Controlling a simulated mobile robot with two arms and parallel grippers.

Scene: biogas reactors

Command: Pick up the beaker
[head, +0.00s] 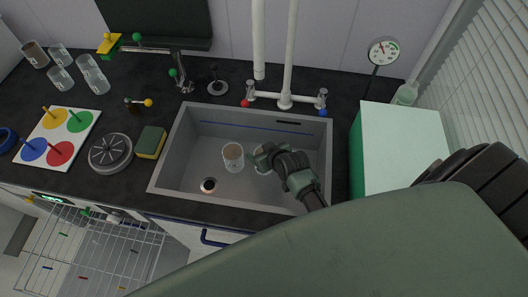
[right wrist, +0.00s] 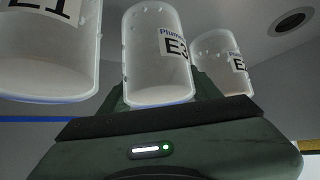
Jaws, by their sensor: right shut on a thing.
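My right gripper (head: 268,158) reaches down into the grey sink (head: 160,165) and is shut on a clear beaker (head: 261,160). In the right wrist view this beaker (right wrist: 158,60) sits between my fingers, with a black-lettered label that seems to read E3. The right wrist view also shows a labelled beaker (right wrist: 50,55) close at the left and another (right wrist: 222,62) at the right. My left gripper is not in view.
The tap (head: 285,98) stands behind the sink. A white-topped green box (head: 400,140) is to its right. A sponge (head: 150,142), a round grey device (head: 110,153) and a coloured-disc board (head: 58,138) lie left. Several clear beakers (head: 92,75) stand at back left.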

